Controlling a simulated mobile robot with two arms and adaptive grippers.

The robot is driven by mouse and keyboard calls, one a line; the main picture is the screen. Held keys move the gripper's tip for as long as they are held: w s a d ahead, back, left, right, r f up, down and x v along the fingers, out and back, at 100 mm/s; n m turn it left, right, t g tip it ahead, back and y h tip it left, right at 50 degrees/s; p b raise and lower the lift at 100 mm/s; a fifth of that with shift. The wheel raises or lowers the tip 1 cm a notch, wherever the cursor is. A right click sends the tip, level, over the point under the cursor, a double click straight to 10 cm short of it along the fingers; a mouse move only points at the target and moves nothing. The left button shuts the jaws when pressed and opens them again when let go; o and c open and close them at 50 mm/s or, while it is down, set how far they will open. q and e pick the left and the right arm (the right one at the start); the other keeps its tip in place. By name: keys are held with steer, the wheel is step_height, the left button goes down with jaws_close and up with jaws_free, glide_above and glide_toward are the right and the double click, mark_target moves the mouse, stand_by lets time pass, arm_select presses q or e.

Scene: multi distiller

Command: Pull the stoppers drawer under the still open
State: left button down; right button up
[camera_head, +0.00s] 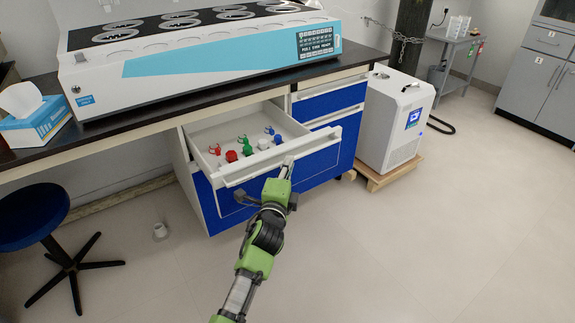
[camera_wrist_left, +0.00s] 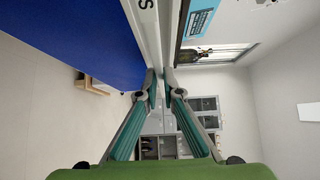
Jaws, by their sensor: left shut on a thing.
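The stoppers drawer (camera_head: 202,133) is under the still (camera_head: 200,52) and stands pulled out from the cabinet. Inside it lie several small stoppers, such as a green one (camera_head: 246,146) and red ones (camera_head: 231,156). My left gripper (camera_head: 287,168) is at the right part of the drawer's front edge. In the left wrist view its two fingers (camera_wrist_left: 161,88) are closed on the drawer's edge, which runs up between them. Its arm hides part of the blue drawer front below. My right gripper is not in view.
A white unit (camera_head: 397,121) on a wooden pallet stands right of the cabinet. The floor in front is otherwise clear. A tissue box (camera_head: 36,121) sits on the bench.

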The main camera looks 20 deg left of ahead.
arm_select(q)
steer(key=c, duration=2.2)
jaws_free()
steer(key=shift+s, duration=0.1)
steer(key=s, duration=0.4)
steer(key=s+d, duration=0.1)
steer(key=s, duration=0.6)
steer(key=shift+s+d, duration=0.2)
steer(key=shift+s, duration=0.2)
